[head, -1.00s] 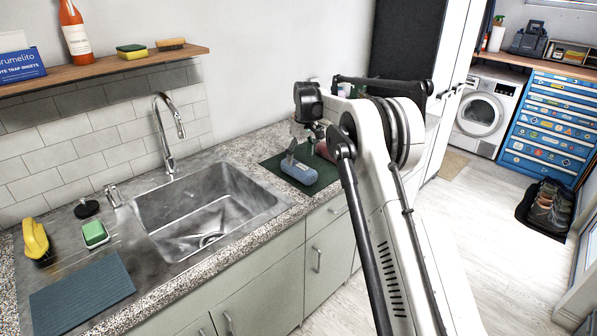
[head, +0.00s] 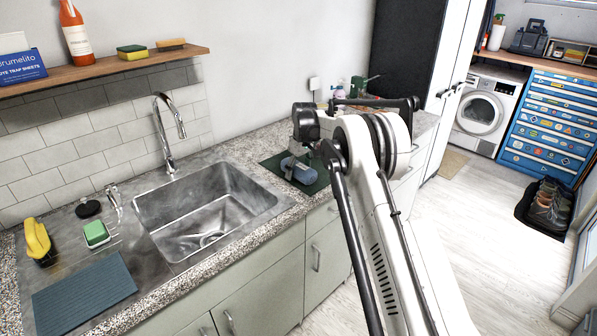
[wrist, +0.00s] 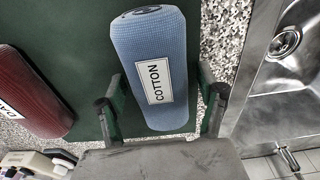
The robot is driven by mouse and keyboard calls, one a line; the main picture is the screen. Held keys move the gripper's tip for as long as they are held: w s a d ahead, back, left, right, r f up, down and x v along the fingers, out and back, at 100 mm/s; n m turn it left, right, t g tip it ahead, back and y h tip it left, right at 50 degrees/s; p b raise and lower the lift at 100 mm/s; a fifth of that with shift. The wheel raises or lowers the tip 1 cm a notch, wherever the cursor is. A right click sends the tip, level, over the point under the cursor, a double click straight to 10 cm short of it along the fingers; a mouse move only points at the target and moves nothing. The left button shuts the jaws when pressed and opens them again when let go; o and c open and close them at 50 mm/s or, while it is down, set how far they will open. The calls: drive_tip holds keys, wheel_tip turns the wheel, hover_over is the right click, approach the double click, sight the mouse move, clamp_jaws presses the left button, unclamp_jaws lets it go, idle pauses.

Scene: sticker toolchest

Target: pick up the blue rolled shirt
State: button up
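The blue rolled shirt (head: 298,175) lies on a dark green mat (head: 316,187) on the counter, right of the sink. In the wrist view the blue rolled shirt (wrist: 150,65) has a white "COTTON" label. My gripper (wrist: 162,100) is open, with one finger on each side of the roll near its lower end in that view. Gaps show between the fingers and the roll; I cannot tell their height over the mat. In the head view my gripper (head: 290,165) is at the roll, mostly hidden by my arm.
A dark red labelled roll (wrist: 30,95) lies on the mat left of the blue one in the wrist view. The sink (head: 205,205) is left of the mat in the head view. The wall with a shelf (head: 110,68) is behind.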

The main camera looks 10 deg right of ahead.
drive_tip(key=c, duration=1.1)
drive_tip(key=shift+c, duration=0.3)
drive_tip(key=shift+r, duration=0.15)
